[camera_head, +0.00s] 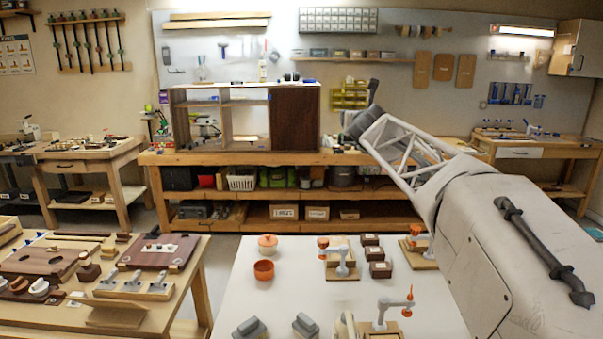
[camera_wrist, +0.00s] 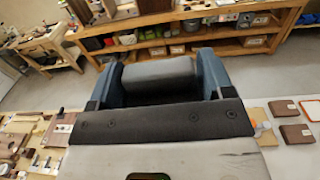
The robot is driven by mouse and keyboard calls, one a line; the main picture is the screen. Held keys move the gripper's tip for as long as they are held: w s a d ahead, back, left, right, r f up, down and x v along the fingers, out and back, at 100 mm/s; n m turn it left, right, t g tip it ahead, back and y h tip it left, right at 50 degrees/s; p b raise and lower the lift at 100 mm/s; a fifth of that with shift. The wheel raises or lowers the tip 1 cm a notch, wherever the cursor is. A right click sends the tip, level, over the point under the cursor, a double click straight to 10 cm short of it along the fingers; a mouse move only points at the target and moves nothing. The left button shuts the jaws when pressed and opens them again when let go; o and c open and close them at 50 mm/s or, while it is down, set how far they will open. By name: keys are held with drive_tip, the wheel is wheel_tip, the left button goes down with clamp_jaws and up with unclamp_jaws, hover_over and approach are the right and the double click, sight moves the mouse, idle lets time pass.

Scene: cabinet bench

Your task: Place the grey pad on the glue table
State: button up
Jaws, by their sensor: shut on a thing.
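My gripper (camera_wrist: 158,85) is shut on a grey pad (camera_wrist: 160,72), which sits between its two blue-grey fingers in the wrist view. In the head view my gripper (camera_head: 362,122) is raised at the end of my arm, in front of the back bench; the pad cannot be made out clearly there. A white-topped table (camera_head: 230,301) stands in front, below my arm; no label shows whether it is the glue table. Two grey blocks, one at left (camera_head: 249,328) and one at right (camera_head: 305,325), lie at its near edge.
The white table holds an orange cup (camera_head: 264,270), a lidded pot (camera_head: 267,244), orange-topped clamps (camera_head: 341,259) and dark brown blocks (camera_head: 377,254). A wooden table (camera_head: 70,318) with tools and boards stands left. A cabinet (camera_head: 295,115) stands on the back bench.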

drive_tip(key=shift+s+d+r+h, duration=0.15)
drive_tip(key=shift+s+d+r, duration=0.1)
drive_tip(key=shift+d, duration=0.35)
drive_tip(key=shift+s+d+r+h, duration=0.15)
drive_tip(key=shift+d+r, duration=0.1)
drive_tip(key=shift+d, duration=0.3)
drive_tip(key=shift+r, duration=2.5)
drive_tip(key=shift+w+d+f+m+h, duration=0.2)
drive_tip(key=shift+w+f+m+h, duration=0.1)
drive_tip(key=shift+f+m+h, duration=0.25)
drive_tip(key=shift+w+d+h, duration=0.1)
drive_tip(key=shift+h, duration=0.15)
drive_tip(key=shift+w+d+f+m+h, duration=0.1)
drive_tip(key=shift+d+f+m+h, duration=0.15)
drive_tip(key=shift+f+m+h, duration=0.2)
